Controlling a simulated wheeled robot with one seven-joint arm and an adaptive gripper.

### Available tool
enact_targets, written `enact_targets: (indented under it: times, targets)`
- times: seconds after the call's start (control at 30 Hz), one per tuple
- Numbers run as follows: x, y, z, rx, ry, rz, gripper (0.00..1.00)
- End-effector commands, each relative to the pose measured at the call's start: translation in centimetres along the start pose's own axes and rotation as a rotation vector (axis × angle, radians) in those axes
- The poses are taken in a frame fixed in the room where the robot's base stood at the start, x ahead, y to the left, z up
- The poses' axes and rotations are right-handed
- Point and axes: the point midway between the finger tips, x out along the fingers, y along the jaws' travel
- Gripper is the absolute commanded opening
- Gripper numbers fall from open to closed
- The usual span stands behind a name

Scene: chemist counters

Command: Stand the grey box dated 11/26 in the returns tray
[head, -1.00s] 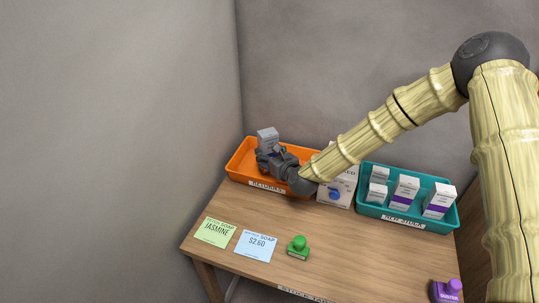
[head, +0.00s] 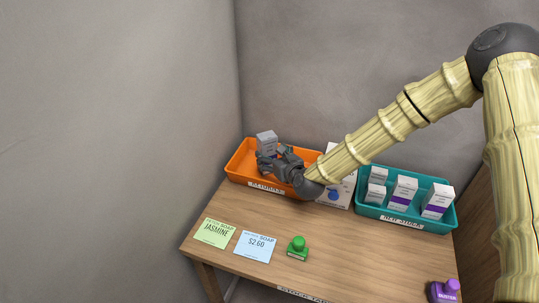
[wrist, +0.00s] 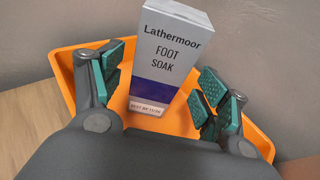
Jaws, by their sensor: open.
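A grey box (wrist: 170,50) with a purple band reads "Lathermoor FOOT SOAK" in the wrist view. A small date label is on its lower front, too small to read surely. The box stands upright in the orange tray (wrist: 65,62); in the head view the grey box (head: 266,140) is at the tray's middle, and the orange tray (head: 237,160) is at the back left of the counter. My gripper (wrist: 163,85) is open, with a finger on either side of the box and visible gaps to it. In the head view my gripper (head: 270,160) partly covers the box's lower part.
A teal tray (head: 375,212) with several boxes stands to the right. A white sign (head: 345,187) stands between the trays, partly behind my arm. A green stamp (head: 297,247), two price cards (head: 256,246) and a purple stamp (head: 446,291) lie nearer the front.

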Motion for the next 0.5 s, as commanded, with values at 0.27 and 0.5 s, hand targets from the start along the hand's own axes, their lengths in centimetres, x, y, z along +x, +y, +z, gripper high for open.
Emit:
enact_targets:
  times: [0.27, 0.5]
  targets:
    - [-4.0, -0.1, -0.2, 0.002, 0.001, 0.000, 0.75]
    - [-7.1, -0.1, -0.1, 0.001, -0.001, 0.000, 0.75]
